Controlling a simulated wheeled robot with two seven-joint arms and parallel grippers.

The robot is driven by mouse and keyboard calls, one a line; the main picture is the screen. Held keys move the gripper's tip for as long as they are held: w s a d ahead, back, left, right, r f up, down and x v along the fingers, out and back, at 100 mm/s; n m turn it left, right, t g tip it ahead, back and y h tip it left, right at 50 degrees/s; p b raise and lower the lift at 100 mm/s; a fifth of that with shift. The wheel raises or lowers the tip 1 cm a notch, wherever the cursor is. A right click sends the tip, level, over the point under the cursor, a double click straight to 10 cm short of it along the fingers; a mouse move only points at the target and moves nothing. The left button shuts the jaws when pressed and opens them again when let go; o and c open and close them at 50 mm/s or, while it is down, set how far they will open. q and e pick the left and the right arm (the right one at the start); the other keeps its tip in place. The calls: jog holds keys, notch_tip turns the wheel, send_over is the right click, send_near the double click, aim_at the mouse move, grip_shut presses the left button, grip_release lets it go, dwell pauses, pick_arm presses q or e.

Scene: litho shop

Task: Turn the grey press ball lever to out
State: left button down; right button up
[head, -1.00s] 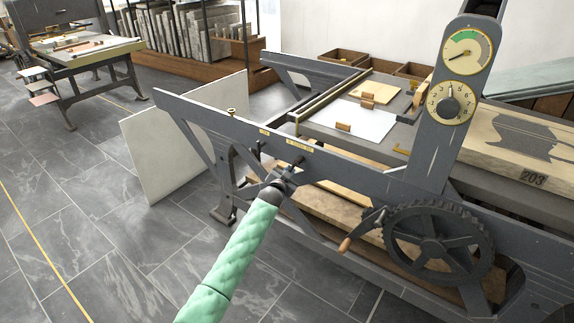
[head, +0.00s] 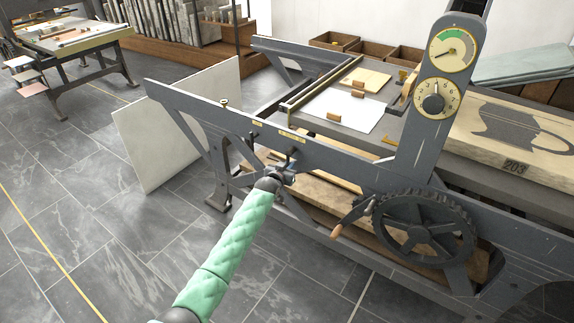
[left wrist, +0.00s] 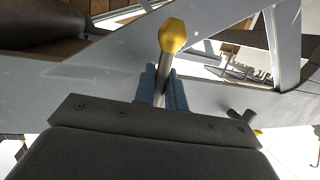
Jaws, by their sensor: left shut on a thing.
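The grey press (head: 340,165) stands in the middle and right of the head view. My left gripper (head: 286,172) is at its near side rail, below two small brass plates (head: 292,136). In the left wrist view the ball lever (left wrist: 172,36) shows as a brass-yellow faceted knob on a steel rod. The blue finger pads of my left gripper (left wrist: 163,88) are shut around the rod, just below the knob. In the head view the lever is small and mostly hidden by the gripper. My right gripper is not in view.
A spoked handwheel (head: 422,228) with a wooden-handled crank (head: 337,231) is right of my left gripper. A post with two dials (head: 436,98) rises above it. A pale slab (head: 165,130) leans at the press's left end.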

pick_arm(q)
jog(key=shift+f, duration=0.1)
dwell(0.3)
jog(key=c, duration=1.5)
grip_release()
jog(key=shift+v, duration=3.95)
